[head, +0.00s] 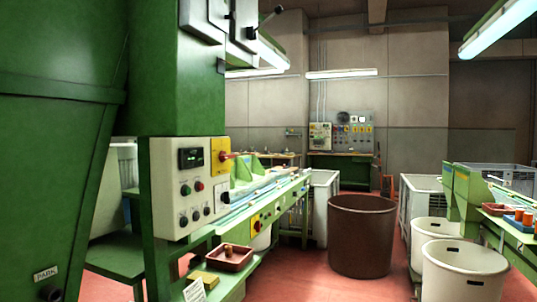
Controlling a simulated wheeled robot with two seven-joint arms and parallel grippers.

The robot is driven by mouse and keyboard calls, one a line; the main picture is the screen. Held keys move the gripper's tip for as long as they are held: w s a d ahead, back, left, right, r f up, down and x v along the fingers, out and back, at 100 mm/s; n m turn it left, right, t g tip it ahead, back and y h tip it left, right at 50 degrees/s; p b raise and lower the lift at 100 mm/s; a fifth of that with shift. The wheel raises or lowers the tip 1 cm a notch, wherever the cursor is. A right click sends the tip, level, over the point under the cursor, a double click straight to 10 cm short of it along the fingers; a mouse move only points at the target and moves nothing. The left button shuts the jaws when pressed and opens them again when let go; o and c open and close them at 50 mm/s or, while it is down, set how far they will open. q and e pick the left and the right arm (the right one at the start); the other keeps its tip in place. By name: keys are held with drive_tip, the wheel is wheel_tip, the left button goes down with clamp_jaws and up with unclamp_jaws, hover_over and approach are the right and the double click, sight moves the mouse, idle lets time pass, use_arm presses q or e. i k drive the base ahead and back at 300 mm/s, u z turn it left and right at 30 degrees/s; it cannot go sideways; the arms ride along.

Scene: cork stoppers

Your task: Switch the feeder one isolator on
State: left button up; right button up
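A white control panel (189,186) faces me on the green machine at centre left. At its upper right is a yellow plate (217,147) with a red isolator handle (229,156) that sticks out to the right. Grey boxes (243,22) high on the green column carry a dark lever (270,17) angled up to the right. I cannot read which isolator is feeder one. Neither of my grippers is in view.
A green hopper-like body (55,130) fills the left. A brown tray (229,258) with cork-coloured pieces sits on a low green shelf. A large brown bin (361,236) and white bins (464,272) stand to the right. Red floor (320,285) is clear in front.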

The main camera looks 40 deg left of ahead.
sight(223, 157)
drive_tip(key=i, duration=2.45)
drive_tip(key=u, duration=1.4)
